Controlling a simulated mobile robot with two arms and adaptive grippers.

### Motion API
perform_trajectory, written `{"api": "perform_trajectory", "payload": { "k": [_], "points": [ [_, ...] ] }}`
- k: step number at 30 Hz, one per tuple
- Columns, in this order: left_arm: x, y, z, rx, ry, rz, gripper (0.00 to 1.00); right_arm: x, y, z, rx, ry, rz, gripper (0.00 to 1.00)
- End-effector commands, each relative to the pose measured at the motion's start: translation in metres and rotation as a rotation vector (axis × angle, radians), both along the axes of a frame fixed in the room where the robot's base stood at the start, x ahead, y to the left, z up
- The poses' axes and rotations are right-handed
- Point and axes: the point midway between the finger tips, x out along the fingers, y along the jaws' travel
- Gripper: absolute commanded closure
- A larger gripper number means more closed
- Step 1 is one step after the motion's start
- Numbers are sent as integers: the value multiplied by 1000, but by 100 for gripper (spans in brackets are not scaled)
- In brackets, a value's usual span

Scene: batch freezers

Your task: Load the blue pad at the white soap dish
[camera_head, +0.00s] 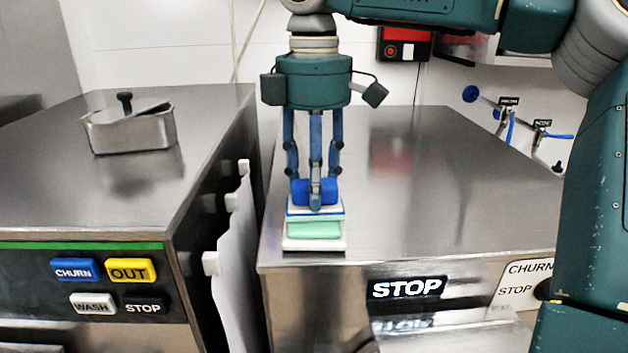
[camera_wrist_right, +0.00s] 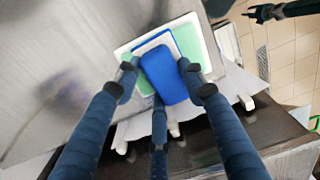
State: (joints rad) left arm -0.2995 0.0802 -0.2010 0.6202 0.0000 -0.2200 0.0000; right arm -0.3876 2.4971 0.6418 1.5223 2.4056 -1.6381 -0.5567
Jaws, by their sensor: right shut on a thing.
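My right gripper (camera_head: 316,190) is shut on the blue pad (camera_head: 328,196), fingers pointing down. The pad is on or just above a stack near the front left corner of the right machine; I cannot tell whether it touches. Under it are a thin white layer with a blue edge (camera_head: 333,210), a mint green pad (camera_head: 315,229) and, at the bottom, the white soap dish (camera_head: 315,244). The right wrist view shows the blue pad (camera_wrist_right: 166,76) between the fingers, over the green pad (camera_wrist_right: 187,44) and white dish (camera_wrist_right: 206,36). A dark gripper, seemingly my left (camera_wrist_right: 262,13), shows small there; its jaws are unclear.
The right steel top (camera_head: 440,180) is clear right of the stack. A steel pan with a lid (camera_head: 130,131) stands on the left machine. A narrow gap with white clips (camera_head: 232,202) separates the machines. A STOP button (camera_head: 405,289) is below the front edge.

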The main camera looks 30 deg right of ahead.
Motion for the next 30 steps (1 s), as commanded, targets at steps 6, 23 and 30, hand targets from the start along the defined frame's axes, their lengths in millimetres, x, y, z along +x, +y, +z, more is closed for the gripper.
{"api": "perform_trajectory", "payload": {
  "k": [6,23,30],
  "points": [
    [0,0,0,0,0,0,60,1,0,16,-1,-2,0,81],
    [0,0,0,0,0,1,60,1,0,61,0,-2,0,81],
    [0,0,0,0,0,1,60,0,0,69,-1,-1,1,81]
  ]
}}
